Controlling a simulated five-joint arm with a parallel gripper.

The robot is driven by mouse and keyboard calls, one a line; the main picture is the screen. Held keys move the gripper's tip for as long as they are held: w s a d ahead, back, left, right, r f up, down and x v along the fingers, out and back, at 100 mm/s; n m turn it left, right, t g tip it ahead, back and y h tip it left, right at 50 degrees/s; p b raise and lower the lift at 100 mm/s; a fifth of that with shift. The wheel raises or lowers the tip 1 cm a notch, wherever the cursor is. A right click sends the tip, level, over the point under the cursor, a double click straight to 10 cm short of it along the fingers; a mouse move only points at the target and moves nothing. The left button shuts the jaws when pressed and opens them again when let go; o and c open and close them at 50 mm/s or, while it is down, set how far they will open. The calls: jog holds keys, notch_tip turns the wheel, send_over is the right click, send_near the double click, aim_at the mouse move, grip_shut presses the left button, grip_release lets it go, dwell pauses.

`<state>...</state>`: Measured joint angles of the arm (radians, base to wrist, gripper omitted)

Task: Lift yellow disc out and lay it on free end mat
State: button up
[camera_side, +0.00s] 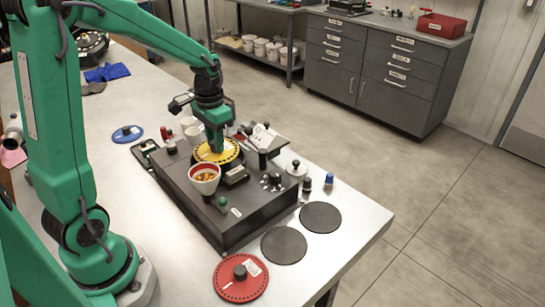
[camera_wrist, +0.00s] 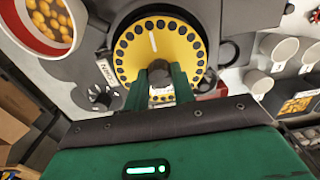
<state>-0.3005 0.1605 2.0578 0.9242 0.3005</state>
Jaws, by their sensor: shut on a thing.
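The yellow disc (camera_side: 217,151) sits on top of the dark grey machine (camera_side: 222,215) in the side view. In the wrist view the yellow disc (camera_wrist: 183,42) shows a ring of dark holes and a white line. My gripper (camera_side: 213,148) points down at the disc's middle and is shut on it there. Two dark round mats (camera_side: 284,245) (camera_side: 320,217) lie bare at the table's near right end.
A red disc (camera_side: 240,277) with a black knob lies at the table's front. A cup of orange seeds (camera_side: 204,178) stands on the machine beside the yellow disc. A blue disc (camera_side: 127,133) lies behind left. White cups, a lidded pot (camera_side: 296,169) and a blue-capped bottle (camera_side: 329,180) stand nearby.

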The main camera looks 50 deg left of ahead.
jog(key=shift+r, duration=1.3)
jog(key=shift+r, duration=0.6)
jog(key=r, duration=0.4)
jog(key=shift+w+d, duration=0.15)
jog(key=shift+w, duration=0.05)
jog(key=w+d+m, duration=0.3)
jog(key=w+d, duration=0.3)
jog(key=d, duration=0.7)
jog(key=w+d+m, duration=0.3)
jog(key=w+d, duration=0.3)
jog(key=d, duration=0.8)
notch_tip(320, 180, down, 13)
jog(key=shift+a+r, duration=0.15)
jog(key=shift+a, duration=0.25)
jog(key=shift+f, duration=0.2)
